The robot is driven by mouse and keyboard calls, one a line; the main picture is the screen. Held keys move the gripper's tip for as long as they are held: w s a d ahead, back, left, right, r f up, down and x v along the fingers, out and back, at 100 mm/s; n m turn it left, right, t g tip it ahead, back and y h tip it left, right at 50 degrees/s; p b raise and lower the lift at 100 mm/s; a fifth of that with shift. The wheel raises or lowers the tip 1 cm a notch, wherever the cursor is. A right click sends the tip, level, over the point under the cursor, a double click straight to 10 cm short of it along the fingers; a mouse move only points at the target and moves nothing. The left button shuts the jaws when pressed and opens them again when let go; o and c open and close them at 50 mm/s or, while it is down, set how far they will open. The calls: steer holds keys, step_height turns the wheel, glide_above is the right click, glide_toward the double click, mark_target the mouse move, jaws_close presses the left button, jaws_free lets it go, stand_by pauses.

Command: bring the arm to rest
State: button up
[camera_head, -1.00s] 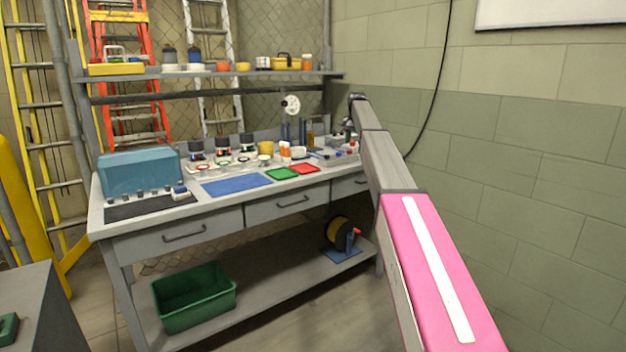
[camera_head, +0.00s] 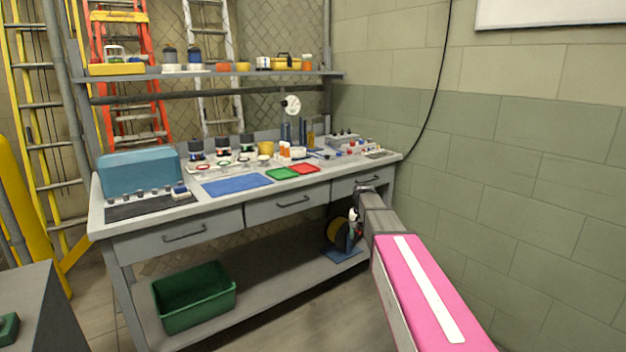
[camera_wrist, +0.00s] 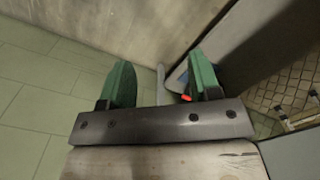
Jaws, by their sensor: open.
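My gripper (camera_wrist: 160,88) shows in the wrist view with two green fingers spread apart and nothing between them. Below and beyond it are floor tiles and a grey surface. In the head view my pink and grey arm reaches from the lower right toward the front right of the workbench (camera_head: 222,216). The arm's far end is low, in front of the right drawer and beside the lower shelf. The gripper's fingers cannot be made out clearly there.
A yellow and black reel on a blue base (camera_head: 342,254) stands on the lower shelf, partly behind my arm. A green bin (camera_head: 194,297) sits at the shelf's left. Small parts, a blue mat (camera_head: 237,185) and a teal box (camera_head: 139,172) cover the bench top. The block wall's right side is clear.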

steer(key=s+f+n, duration=0.1)
steer(key=s+f, duration=0.3)
steer(key=s, duration=0.5)
steer(key=s+f+n, duration=0.1)
steer(key=s+f, duration=0.2)
steer(key=s, duration=0.6)
steer(key=s+f, duration=0.4)
steer(key=s, duration=0.6)
steer(key=shift+f+n, duration=0.35)
steer(key=shift+n, duration=0.05)
